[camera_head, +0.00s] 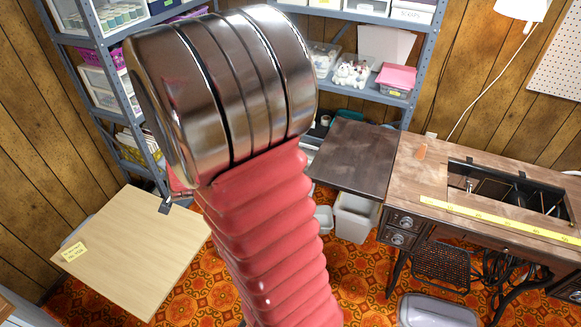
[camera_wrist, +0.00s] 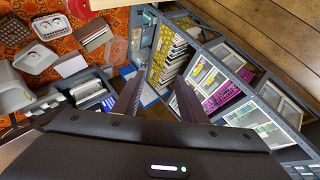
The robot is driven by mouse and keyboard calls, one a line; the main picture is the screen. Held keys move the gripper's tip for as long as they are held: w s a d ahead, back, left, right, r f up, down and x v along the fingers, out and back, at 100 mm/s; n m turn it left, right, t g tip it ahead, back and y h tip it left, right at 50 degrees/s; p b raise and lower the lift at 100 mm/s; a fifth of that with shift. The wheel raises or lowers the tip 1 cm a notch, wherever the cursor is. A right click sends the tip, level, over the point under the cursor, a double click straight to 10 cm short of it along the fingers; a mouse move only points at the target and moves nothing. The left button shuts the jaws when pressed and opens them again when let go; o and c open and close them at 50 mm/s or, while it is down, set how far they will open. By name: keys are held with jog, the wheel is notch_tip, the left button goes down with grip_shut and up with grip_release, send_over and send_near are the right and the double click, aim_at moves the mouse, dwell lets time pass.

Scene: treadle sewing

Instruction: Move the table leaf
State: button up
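The table leaf (camera_head: 352,158) is a dark brown wooden panel at the left end of the treadle sewing table (camera_head: 410,175). It extends flat and about level with the tabletop, beside its left edge. My gripper is mostly hidden behind my arm in the head view; only a dark tip (camera_head: 165,207) shows, left of the leaf and apart from it. In the wrist view, the two dark fingers of my gripper (camera_wrist: 158,98) are spread with nothing between them, facing shelves. I cannot make out the leaf there.
A pale wooden table (camera_head: 135,250) with a yellow note stands at left. Grey metal shelving (camera_head: 425,60) with boxes lines the back wall. A yellow tape measure (camera_head: 500,218) lies on the sewing table. A whitish bin (camera_head: 355,218) stands below the leaf. Patterned orange carpet covers the floor.

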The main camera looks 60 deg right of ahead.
jog(key=s+d+f+m+g+h, duration=0.15)
jog(key=d+f+m+h, duration=0.25)
jog(key=d+f+m, duration=0.5)
jog(key=m+g+h, duration=0.5)
jog(key=m+h, duration=0.3)
jog(key=h, duration=0.1)
send_near(313, 181)
jog(key=a, duration=0.2)
jog(key=shift+s+r, duration=0.2)
jog(key=shift+d, duration=0.15)
jog(key=d, duration=0.4)
jog(key=w+d, duration=0.1)
jog(key=d, duration=0.4)
jog(key=w+d, duration=0.1)
jog(key=d, duration=0.3)
jog(key=shift+w+d, duration=0.1)
jog(key=shift+d, duration=0.1)
grip_shut()
